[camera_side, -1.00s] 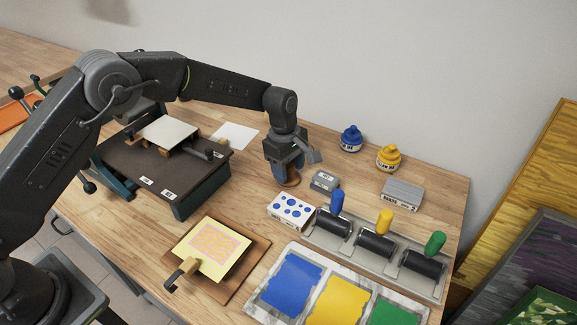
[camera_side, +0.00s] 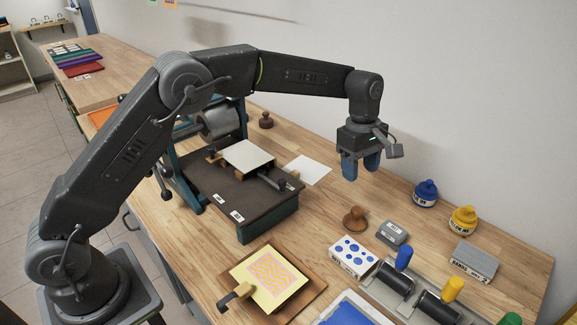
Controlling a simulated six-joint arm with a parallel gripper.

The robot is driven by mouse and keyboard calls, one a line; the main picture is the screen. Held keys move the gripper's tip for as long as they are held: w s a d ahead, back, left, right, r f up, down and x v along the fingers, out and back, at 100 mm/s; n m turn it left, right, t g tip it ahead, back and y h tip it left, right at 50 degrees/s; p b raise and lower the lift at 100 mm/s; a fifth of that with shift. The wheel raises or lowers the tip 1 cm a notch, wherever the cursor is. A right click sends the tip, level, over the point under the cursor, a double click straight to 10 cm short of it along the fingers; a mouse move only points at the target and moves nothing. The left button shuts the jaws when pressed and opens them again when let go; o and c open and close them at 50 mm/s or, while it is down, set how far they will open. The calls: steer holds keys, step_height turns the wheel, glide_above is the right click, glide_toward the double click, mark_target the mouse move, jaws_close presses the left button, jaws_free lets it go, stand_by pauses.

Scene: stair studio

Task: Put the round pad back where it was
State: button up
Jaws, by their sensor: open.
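The round pad (camera_side: 356,219) is a brown disc with a raised grip on top. It rests on the wooden table, left of a small grey block and behind the white box with blue dots. My gripper (camera_side: 360,174) is in the air above and behind it in the picture, clear of the pad. Its two blue fingers point down, apart, with nothing between them.
The grey block (camera_side: 392,232) and dotted box (camera_side: 353,255) stand close to the pad. Ink rollers (camera_side: 395,278) lie at front right. The press (camera_side: 240,195) is left, with a white sheet (camera_side: 308,170) beside it. A dark knobbed piece (camera_side: 266,120) stands behind.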

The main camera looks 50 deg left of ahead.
steer(key=s+a+r+m+t, duration=0.1)
steer(key=s+a+r+m, duration=0.3)
steer(key=s+r, duration=0.3)
steer(key=s+a+r+m+t, duration=0.2)
steer(key=s+a+r+m, duration=0.2)
steer(key=s+r, duration=0.3)
steer(key=s+a+f+m+t, duration=0.1)
steer(key=s+m, duration=0.3)
steer(key=s, duration=0.5)
steer(key=s+a+f+m+t+y, duration=0.1)
steer(key=s+a+f+m, duration=0.2)
steer(key=s, duration=0.7)
steer(key=shift+s+a+f+m+t, duration=0.25)
steer(key=shift+s+a+m+t, duration=0.05)
steer(key=shift+m+t, duration=0.1)
